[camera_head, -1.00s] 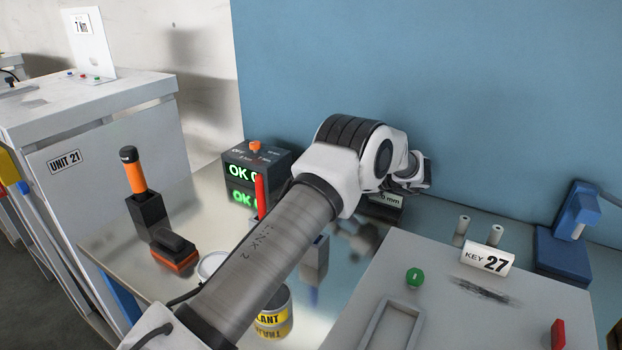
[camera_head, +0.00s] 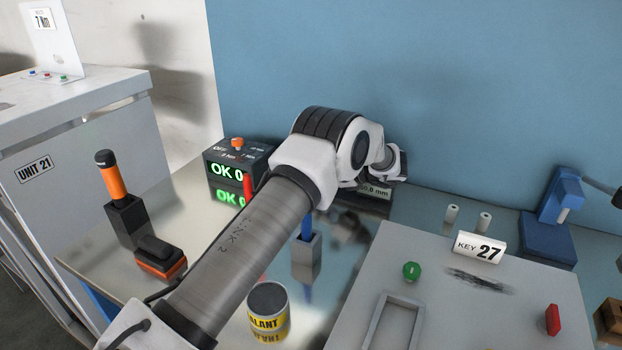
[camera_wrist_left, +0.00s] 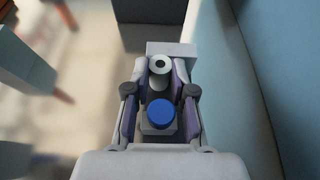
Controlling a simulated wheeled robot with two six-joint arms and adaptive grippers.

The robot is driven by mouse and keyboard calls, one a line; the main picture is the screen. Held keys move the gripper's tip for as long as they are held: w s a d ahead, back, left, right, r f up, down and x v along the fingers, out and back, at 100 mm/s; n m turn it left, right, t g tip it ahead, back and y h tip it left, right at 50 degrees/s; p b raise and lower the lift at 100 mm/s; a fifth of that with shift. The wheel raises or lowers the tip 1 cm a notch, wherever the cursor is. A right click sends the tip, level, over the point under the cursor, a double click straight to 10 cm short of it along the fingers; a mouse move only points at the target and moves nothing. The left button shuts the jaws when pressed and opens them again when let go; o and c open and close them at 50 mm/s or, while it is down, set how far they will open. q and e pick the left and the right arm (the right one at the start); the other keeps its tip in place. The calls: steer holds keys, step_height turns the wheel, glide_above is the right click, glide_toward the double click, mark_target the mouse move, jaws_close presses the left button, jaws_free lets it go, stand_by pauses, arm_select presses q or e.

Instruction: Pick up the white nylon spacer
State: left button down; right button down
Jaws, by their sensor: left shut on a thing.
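A white hollow cylinder, which looks like the white nylon spacer (camera_wrist_left: 159,78), sits between the fingers of my left gripper in the left wrist view, with its dark bore facing the camera. My left gripper (camera_wrist_left: 158,84) is shut on it. A blue round cap (camera_wrist_left: 161,112) on a pale block shows between the fingers closer to the palm; I cannot tell what it belongs to. My right gripper is not in view.
A blue device (camera_head: 555,225) stands at the right. A sealant can (camera_head: 268,308), a dark holder with a blue item (camera_head: 306,250) and an OK box (camera_head: 236,165) are near my arm.

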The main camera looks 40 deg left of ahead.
arm_select(q)
step_height(320, 180, up, 28)
steer(key=p, duration=0.6)
steer(key=shift+f, duration=0.15)
